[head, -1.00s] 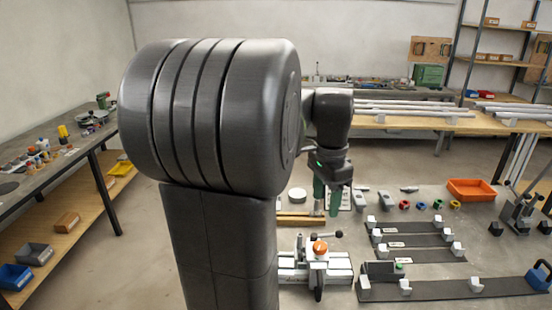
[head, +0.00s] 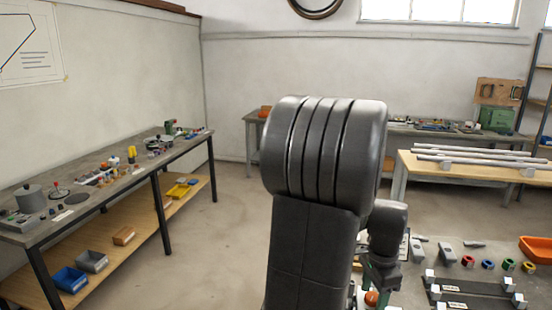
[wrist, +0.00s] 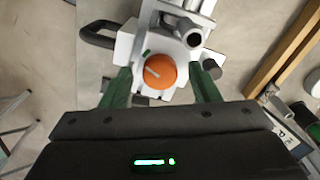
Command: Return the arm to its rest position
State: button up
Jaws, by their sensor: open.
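My arm rises in the middle of the head view and hides part of the work surface behind it. My gripper (wrist: 163,88) shows in the wrist view with its two green fingers apart and nothing between them. Beyond the fingertips is a grey clamp fixture (wrist: 184,48) with an orange knob (wrist: 159,71). The knob appears between the fingers in the picture; I cannot tell the gap in depth. In the head view the orange knob (head: 371,298) shows low beside my arm, and the gripper is mostly hidden there.
A bench with small tools (head: 100,185) runs along the left. Dark jig bars (head: 470,288), coloured rings (head: 488,264) and an orange bin (head: 537,249) lie at lower right. Metal tubes (head: 480,158) rest on a wooden table behind. Floor left of my arm is clear.

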jog(key=shift+r, duration=0.1)
dwell(0.3)
notch_tip(320, 180, up, 14)
notch_tip(320, 180, down, 14)
jog(key=shift+r, duration=0.1)
jog(key=shift+f, duration=0.2)
jog(key=n, duration=0.5)
jog(key=shift+n+b, duration=0.3)
jog(key=shift+n, duration=0.1)
jog(key=n, duration=0.5)
jog(key=shift+b, duration=0.35)
jog(key=n+b, duration=0.1)
jog(key=n, duration=0.4)
jog(key=shift+n, duration=0.4)
jog(key=shift+n+b, duration=0.45)
jog(key=shift+n, duration=1.85)
jog(key=shift+r, duration=0.1)
